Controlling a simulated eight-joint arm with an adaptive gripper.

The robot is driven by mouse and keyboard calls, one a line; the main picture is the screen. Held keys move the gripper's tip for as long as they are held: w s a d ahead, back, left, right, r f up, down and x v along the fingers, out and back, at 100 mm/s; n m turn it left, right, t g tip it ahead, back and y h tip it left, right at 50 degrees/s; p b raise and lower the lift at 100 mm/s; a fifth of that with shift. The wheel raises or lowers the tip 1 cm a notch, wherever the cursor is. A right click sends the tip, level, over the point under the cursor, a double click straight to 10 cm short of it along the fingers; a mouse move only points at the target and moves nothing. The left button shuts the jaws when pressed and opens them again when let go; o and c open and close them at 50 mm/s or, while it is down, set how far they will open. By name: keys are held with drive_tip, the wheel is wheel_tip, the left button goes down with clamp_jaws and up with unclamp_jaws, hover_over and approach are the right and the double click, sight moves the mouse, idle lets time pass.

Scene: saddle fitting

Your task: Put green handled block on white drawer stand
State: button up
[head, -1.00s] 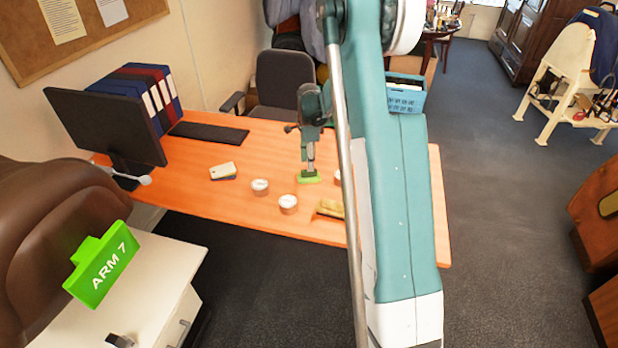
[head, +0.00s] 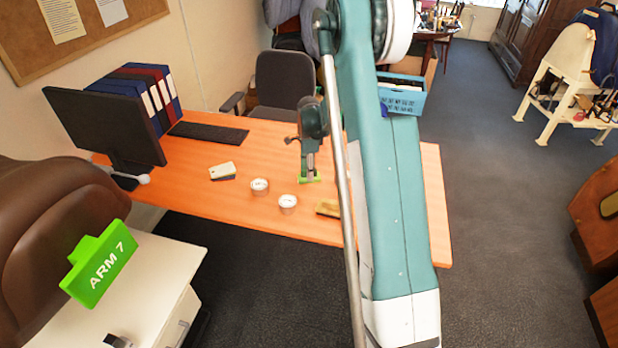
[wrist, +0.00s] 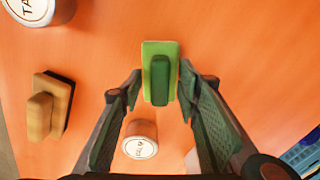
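The green handled block (head: 310,177) sits on the orange desk below my gripper (head: 311,172). In the wrist view the block (wrist: 150,88), a light green base with a darker green handle, lies between the fingertips. My gripper (wrist: 161,80) is open, with a finger on each side of the block. I cannot tell whether either finger touches it. The white drawer stand (head: 165,270) is at the lower left of the head view, well apart from my gripper. A bright green ARM 7 sign (head: 98,264) shows at its left side.
A brown leather chair (head: 50,215) stands beside the stand. My arm hides the desk's right part.

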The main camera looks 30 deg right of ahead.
idle(0.3)
drive_tip(key=c, duration=1)
drive_tip(key=shift+c, duration=0.2)
drive_tip(key=shift+r, duration=0.2)
wheel_tip(320, 180, up, 10)
drive_tip(key=shift+f+p, duration=0.15)
drive_tip(key=shift+p, duration=0.55)
